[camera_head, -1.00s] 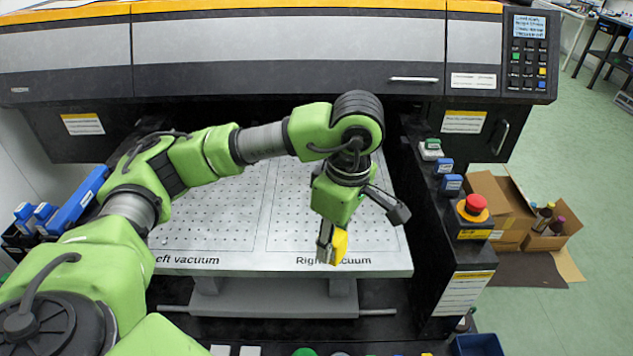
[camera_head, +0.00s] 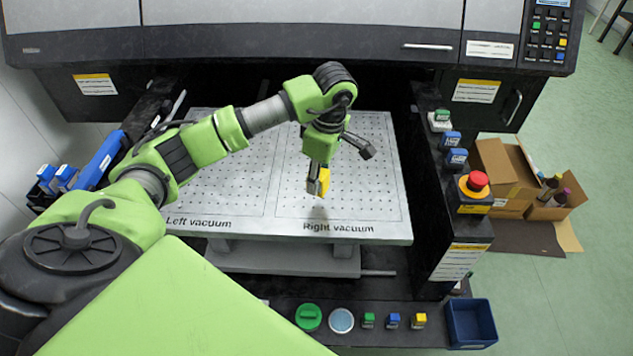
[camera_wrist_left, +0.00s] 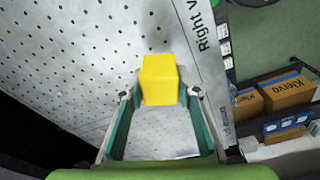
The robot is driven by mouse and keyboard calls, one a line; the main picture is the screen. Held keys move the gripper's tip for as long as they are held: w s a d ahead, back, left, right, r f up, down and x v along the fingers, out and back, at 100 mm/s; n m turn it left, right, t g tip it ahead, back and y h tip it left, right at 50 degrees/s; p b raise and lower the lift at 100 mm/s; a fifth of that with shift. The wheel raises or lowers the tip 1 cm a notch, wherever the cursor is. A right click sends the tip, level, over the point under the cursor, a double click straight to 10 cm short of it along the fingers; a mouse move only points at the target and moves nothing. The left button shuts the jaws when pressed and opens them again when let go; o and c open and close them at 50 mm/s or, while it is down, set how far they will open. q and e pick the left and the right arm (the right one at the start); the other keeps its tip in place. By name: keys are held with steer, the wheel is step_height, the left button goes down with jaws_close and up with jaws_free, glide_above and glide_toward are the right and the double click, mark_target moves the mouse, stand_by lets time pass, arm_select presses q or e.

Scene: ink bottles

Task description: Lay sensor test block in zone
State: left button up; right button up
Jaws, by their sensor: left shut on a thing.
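A yellow block (camera_head: 323,182) is held by my left gripper (camera_head: 316,180) above the right half of the perforated vacuum bed (camera_head: 230,170). In the left wrist view the yellow block (camera_wrist_left: 160,80) sits between the tips of my left gripper (camera_wrist_left: 160,95), with the dotted bed below it. A small dark shadow lies on the bed under the block, so it seems a little above the surface. The zone labelled "Right vacuum" (camera_head: 338,228) is beneath it; "Left vacuum" (camera_head: 198,222) is to its left. My right gripper is not in view.
The printer body (camera_head: 300,40) overhangs the bed's back. A dark side panel with a red emergency button (camera_head: 476,182) stands at the right.

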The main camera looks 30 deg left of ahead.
arm_select(q)
steer(key=shift+w+a+f, duration=0.25)
steer(key=shift+a+f, duration=0.1)
steer(key=shift+f, duration=0.15)
steer(key=f+p, duration=0.2)
steer(key=f, duration=0.1)
steer(key=shift+w+a+f, duration=0.1)
steer(key=shift+w+a, duration=0.05)
steer(key=shift+w, duration=0.05)
steer(key=shift+f, duration=0.2)
steer(key=shift+f, duration=0.1)
steer(key=shift+f, duration=0.15)
steer(key=o, duration=1.1)
